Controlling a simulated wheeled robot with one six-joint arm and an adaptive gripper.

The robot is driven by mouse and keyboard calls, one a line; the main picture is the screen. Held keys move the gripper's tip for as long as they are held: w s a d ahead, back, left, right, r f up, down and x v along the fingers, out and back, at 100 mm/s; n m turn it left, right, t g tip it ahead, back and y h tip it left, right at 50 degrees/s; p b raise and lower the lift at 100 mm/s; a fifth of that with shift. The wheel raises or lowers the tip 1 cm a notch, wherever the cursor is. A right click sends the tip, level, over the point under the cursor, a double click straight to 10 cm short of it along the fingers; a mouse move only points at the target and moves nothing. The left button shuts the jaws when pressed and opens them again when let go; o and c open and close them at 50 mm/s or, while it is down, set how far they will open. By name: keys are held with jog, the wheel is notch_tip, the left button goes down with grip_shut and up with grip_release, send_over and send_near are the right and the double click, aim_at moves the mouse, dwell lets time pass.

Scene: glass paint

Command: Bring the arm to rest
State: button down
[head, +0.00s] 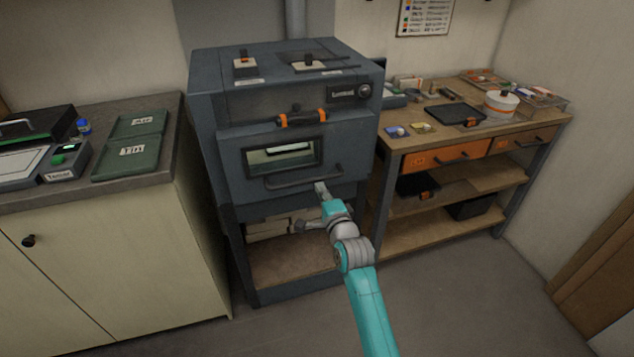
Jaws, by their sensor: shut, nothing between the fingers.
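My gripper (320,189) is at the end of my teal arm, in front of the lower right of the kiln's door. It is shut and holds nothing. The grey-blue kiln (240,110) stands in the middle of the head view with its door closed. The door has a small window (285,153) and a dark bar handle (300,179). My fingertips show just below the right part of this handle. I cannot tell whether they touch the door.
A left counter (175,150) holds green trays (130,150) and a scale (65,162). The right wooden workbench (400,152) carries a white pot (501,104) and a black tray (453,113). The kiln's lower shelf (285,262) is open. The floor (450,300) right of my arm is clear.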

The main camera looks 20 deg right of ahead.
jog(key=s+a+f+n+g, duration=0.1)
jog(key=s+f+n, duration=0.3)
jog(key=s, duration=0.6)
jog(key=s+a+f+n, duration=0.1)
jog(key=s+f, duration=0.5)
jog(key=s, duration=0.5)
jog(key=s+f+n+g, duration=0.1)
jog(key=s+f+n, duration=0.3)
jog(key=s, duration=0.6)
jog(key=s+r+n, duration=0.3)
jog(key=s, duration=0.7)
jog(key=s+a+r+n, duration=0.1)
jog(key=s+r+n, duration=0.1)
jog(key=s, duration=0.8)
jog(key=s+r+n+g, duration=0.1)
jog(key=s+r+n, duration=0.2)
jog(key=s, duration=0.7)
jog(key=shift+a+r+n, duration=0.3)
jog(key=shift+n, duration=0.2)
